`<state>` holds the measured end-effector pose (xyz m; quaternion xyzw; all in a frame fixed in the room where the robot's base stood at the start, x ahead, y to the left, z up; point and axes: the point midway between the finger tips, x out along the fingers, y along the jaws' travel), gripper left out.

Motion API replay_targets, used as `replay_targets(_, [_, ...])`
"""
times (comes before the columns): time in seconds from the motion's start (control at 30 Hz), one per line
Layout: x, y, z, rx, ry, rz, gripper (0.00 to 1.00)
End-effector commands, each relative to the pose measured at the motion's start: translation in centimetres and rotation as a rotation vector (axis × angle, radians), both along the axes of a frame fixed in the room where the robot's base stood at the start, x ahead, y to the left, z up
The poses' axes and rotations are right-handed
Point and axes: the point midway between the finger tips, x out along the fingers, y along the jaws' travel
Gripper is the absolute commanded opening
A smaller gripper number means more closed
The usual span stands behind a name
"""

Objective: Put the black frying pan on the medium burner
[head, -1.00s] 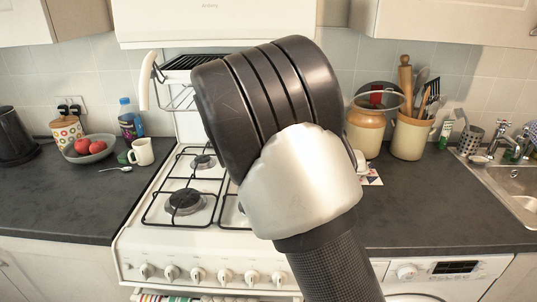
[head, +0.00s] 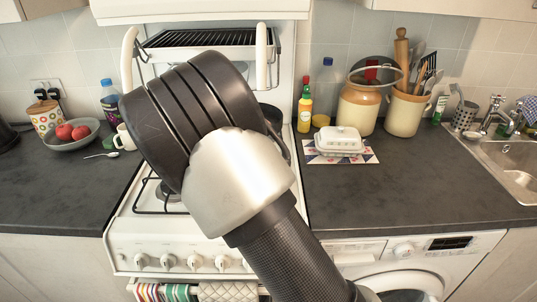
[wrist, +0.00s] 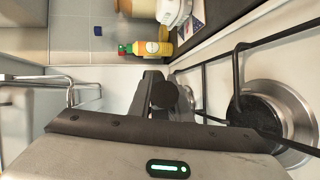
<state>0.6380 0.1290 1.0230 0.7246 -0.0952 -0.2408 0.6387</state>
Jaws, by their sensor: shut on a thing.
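My gripper (wrist: 163,95) shows in the wrist view, shut on a dark, round-ended piece that looks like the handle of the black frying pan (wrist: 164,94). The rest of the pan is mostly hidden; a dark edge behind my arm in the head view may be part of it, but I cannot tell. My arm covers most of the white stove (head: 128,228) and hides my gripper in the head view. A burner (wrist: 262,112) with a silver ring and black grate shows at right in the wrist view. I cannot tell which burner is the medium one.
A raised grill rack (head: 205,40) stands behind the stove. A sauce bottle (head: 305,108), a white butter dish (head: 338,140) and utensil jars (head: 405,112) are on the right counter. A fruit bowl (head: 72,134) and mug (head: 125,137) are at left. The front of the right counter is clear.

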Motion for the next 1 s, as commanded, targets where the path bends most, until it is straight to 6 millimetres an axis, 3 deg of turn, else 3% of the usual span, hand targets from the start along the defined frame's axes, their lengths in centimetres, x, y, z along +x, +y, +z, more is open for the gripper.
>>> replay_targets(0.13, [0.1,0.0,-0.6,0.001,-0.008,-0.003,0.00])
replay_targets(0.37, [0.1,0.0,-3.5,0.000,-0.008,-0.002,0.00])
replay_targets(0.77, [0.1,-0.1,-4.0,0.003,-0.009,-0.003,0.00])
replay_targets(0.8, [0.0,0.0,-4.2,0.001,-0.002,-0.001,0.21])
replay_targets(0.9, [0.0,0.0,-4.1,0.001,-0.002,-0.001,0.36])
replay_targets(1.0, [0.0,0.0,-4.1,0.001,-0.002,-0.001,0.36])
